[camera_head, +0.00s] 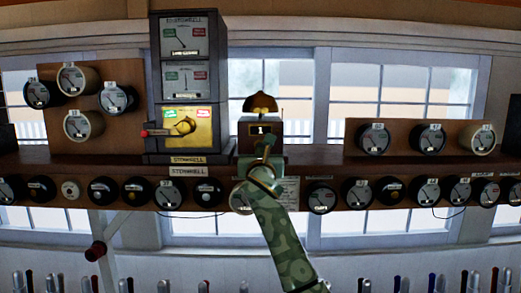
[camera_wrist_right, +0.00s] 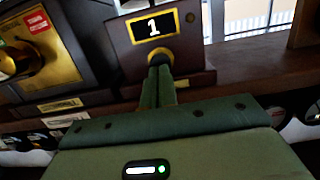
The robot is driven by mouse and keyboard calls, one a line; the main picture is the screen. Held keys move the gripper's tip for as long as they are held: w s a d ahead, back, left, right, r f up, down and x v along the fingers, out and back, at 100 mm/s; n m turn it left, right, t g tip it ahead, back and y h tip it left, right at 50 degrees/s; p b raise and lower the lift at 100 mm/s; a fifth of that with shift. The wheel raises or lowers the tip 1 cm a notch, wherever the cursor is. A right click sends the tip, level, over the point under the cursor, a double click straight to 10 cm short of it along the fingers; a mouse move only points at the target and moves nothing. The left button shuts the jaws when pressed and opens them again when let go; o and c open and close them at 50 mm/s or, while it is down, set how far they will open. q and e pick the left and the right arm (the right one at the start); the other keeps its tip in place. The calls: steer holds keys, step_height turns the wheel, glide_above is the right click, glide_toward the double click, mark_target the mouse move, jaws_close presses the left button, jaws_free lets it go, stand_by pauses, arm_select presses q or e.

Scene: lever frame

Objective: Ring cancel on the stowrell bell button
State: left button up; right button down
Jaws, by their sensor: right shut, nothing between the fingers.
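The bell box (camera_head: 247,133) is a dark wooden box with a brass dome bell (camera_head: 261,104) on top and a plate showing "1". It stands on the shelf right of the tall block instrument (camera_head: 155,82), whose label appears to read Stowrell. In the right wrist view the brass bell button (camera_wrist_right: 161,52) sits below the "1" plate (camera_wrist_right: 152,26). My right gripper (camera_wrist_right: 160,68) is shut and empty, its fingertips at the button and covering part of it. I cannot tell whether they touch or press it. In the head view the gripper (camera_head: 264,160) hides the button. My left gripper is out of view.
The shelf (camera_head: 325,155) carries a row of round dials and plungers along its front. Dial boards (camera_head: 407,128) stand at right and left. Lever tops (camera_head: 432,282) line the bottom. The red-tipped commutator handle (camera_head: 144,133) juts out left of the bell.

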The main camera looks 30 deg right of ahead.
steer(key=shift+w+d, duration=0.1)
steer(key=shift+w, duration=0.05)
stand_by(0.4)
steer(key=shift+p, duration=1.05)
steer(key=shift+p, duration=0.95)
